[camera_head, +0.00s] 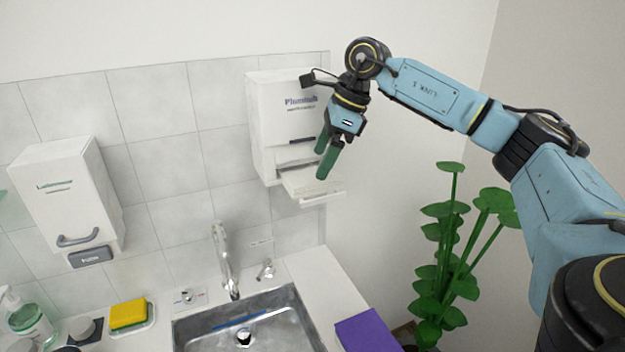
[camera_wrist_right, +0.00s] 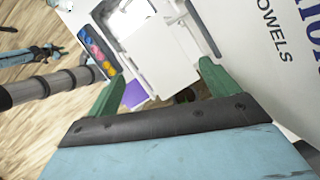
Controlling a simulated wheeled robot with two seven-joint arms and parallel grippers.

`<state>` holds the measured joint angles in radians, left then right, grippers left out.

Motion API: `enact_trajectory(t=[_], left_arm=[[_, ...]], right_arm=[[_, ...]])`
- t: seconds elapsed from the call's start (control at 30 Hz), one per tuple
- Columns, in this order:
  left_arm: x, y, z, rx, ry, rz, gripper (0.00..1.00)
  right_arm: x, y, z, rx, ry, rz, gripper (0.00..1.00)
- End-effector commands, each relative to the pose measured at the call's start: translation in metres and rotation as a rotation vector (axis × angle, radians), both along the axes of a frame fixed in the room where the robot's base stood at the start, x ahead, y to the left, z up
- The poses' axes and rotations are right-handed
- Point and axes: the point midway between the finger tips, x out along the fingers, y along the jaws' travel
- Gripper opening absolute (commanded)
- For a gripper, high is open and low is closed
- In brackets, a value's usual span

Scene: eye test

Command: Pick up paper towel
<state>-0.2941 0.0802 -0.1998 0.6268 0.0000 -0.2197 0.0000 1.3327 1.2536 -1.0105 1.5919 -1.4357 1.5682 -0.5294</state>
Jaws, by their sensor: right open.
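A white paper towel dispenser (camera_head: 272,125) hangs on the tiled wall, with printed lettering on its front. White, flat material (camera_head: 313,181) sticks out at its lower opening; I cannot tell which part is the paper towel and which is the tray. My right gripper (camera_head: 321,164) is open, its green fingers pointing down in front of the opening. I see nothing held between them. In the right wrist view the two fingers (camera_wrist_right: 161,72) are spread apart, and the dispenser's lettered face (camera_wrist_right: 262,65) fills the right side. My left gripper is not seen.
A metal sink with a faucet (camera_head: 226,262) is below. A second white dispenser (camera_head: 65,190) hangs at left. A yellow-green sponge (camera_head: 128,314) and a soap bottle (camera_head: 30,322) stand on the counter. A purple item (camera_head: 372,331) lies lower right; a green plant (camera_head: 440,260) stands beyond.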

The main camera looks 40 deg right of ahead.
Motion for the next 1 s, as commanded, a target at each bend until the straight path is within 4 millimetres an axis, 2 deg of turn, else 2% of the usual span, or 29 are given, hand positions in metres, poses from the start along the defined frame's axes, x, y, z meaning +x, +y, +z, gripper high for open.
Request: enact_trajectory(t=[0.07, 0.23, 0.53, 0.87, 1.0], left_arm=[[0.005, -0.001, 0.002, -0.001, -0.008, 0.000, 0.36], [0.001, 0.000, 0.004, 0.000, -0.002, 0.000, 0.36], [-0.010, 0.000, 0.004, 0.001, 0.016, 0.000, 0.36], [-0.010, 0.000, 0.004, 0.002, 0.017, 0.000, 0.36], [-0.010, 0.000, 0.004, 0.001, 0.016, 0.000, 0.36]], right_arm=[[0.003, 0.004, -0.013, -0.001, 0.004, 0.002, 0.87], [0.009, 0.011, -0.033, 0.000, 0.002, 0.002, 0.87], [0.010, 0.013, -0.040, 0.000, 0.000, 0.001, 0.87], [0.010, 0.013, -0.039, 0.000, 0.000, 0.001, 0.45], [0.010, 0.013, -0.039, 0.000, 0.000, 0.001, 0.44]])
